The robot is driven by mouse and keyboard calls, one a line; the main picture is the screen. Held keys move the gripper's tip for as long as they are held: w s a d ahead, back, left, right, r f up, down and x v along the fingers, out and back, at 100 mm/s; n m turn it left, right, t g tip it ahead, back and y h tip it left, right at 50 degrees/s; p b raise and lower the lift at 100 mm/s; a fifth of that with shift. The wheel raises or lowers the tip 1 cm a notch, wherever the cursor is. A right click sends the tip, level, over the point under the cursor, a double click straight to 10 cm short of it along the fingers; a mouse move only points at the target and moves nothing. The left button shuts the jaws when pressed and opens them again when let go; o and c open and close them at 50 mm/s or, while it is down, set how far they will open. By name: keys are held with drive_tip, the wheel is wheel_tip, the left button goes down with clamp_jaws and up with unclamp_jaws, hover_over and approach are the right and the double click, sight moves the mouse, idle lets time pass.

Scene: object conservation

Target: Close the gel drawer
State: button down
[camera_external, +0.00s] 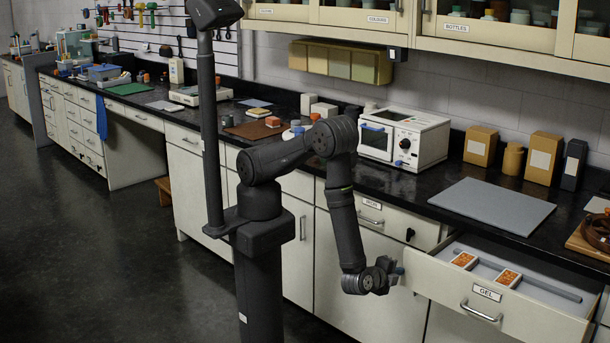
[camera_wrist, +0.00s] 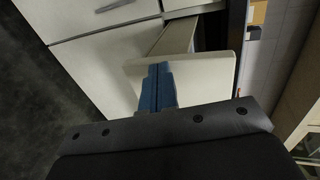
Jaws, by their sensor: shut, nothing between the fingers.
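The gel drawer (camera_external: 462,296) is pulled out from the counter at the lower right, with a GEL label and a metal handle (camera_external: 481,311) on its front. Inside lie two small white-and-orange boxes (camera_external: 465,260) and a grey bar (camera_external: 540,287). My gripper (camera_external: 398,271) is at the left end of the drawer front. In the wrist view the blue fingers (camera_wrist: 157,88) are together and empty, over the pale drawer front (camera_wrist: 205,78). I cannot tell whether they touch it.
A closed drawer (camera_external: 378,213) and cabinet door (camera_external: 365,270) are left of the gel drawer. Above, the black counter carries a grey mat (camera_external: 492,205), a white oven-like device (camera_external: 404,138) and several boxes. The floor at the left is clear.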

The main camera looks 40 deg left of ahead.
drive_tip(key=w, duration=2.4)
drive_tip(key=shift+r, duration=0.1)
drive_tip(key=f+v, duration=0.1)
drive_tip(key=v, duration=1.3)
drive_tip(key=shift+s, duration=0.35)
drive_tip(key=shift+f, duration=0.1)
